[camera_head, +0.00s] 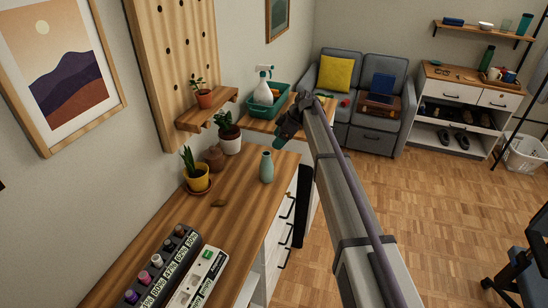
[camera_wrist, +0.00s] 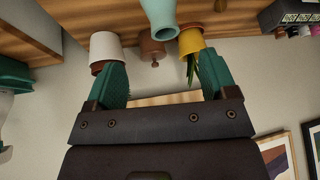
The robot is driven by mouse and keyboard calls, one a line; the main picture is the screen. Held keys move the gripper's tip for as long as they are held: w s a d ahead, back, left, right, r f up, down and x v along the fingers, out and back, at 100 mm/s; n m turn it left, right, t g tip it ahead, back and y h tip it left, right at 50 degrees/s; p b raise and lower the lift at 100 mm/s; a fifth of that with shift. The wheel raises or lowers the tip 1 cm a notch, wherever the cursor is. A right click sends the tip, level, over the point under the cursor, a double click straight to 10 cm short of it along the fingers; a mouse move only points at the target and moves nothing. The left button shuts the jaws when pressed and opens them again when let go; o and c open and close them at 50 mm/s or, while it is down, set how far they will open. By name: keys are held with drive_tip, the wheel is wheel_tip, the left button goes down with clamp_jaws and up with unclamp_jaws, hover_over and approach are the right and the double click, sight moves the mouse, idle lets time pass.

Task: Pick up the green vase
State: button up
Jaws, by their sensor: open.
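The green vase (camera_head: 266,168) is a slim, pale green bottle shape. It stands upright near the front edge of the wooden desk top in the head view. In the wrist view, which looks upside down, the vase (camera_wrist: 161,17) shows at the top centre, cut off by the frame edge, with its dark mouth facing me. My gripper (camera_head: 281,139) is above and beyond the vase in the head view, apart from it. In the wrist view its two teal fingers (camera_wrist: 158,76) are spread wide with nothing between them.
A white-potted plant (camera_head: 229,141), a brown jar (camera_head: 215,158) and a yellow-potted plant (camera_head: 196,180) stand left of the vase. A green basket (camera_head: 263,107) with a spray bottle stands behind. A labelled organiser (camera_head: 165,270) lies at the front. Wood between it and the vase is mostly clear.

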sight(267, 153)
drive_tip(key=shift+n, duration=0.8)
drive_tip(key=b+x, duration=0.5)
drive_tip(key=shift+s+f, duration=0.2)
drive_tip(key=shift+s, duration=0.1)
drive_tip(key=shift+a, duration=0.25)
drive_tip(key=b+x, duration=0.4)
drive_tip(key=shift+d+f, duration=0.1)
drive_tip(key=shift+f, duration=0.3)
drive_tip(key=shift+a+f, duration=0.25)
drive_tip(key=shift+a, duration=0.05)
drive_tip(key=shift+s+r, duration=0.1)
drive_tip(key=shift+r, duration=0.15)
drive_tip(key=c, duration=1.4)
wheel_tip(267, 153, up, 10)
drive_tip(key=p, duration=1)
drive_tip(key=shift+r, duration=0.2)
clamp_jaws()
drive_tip(key=shift+f, duration=0.2)
drive_tip(key=shift+d, duration=0.1)
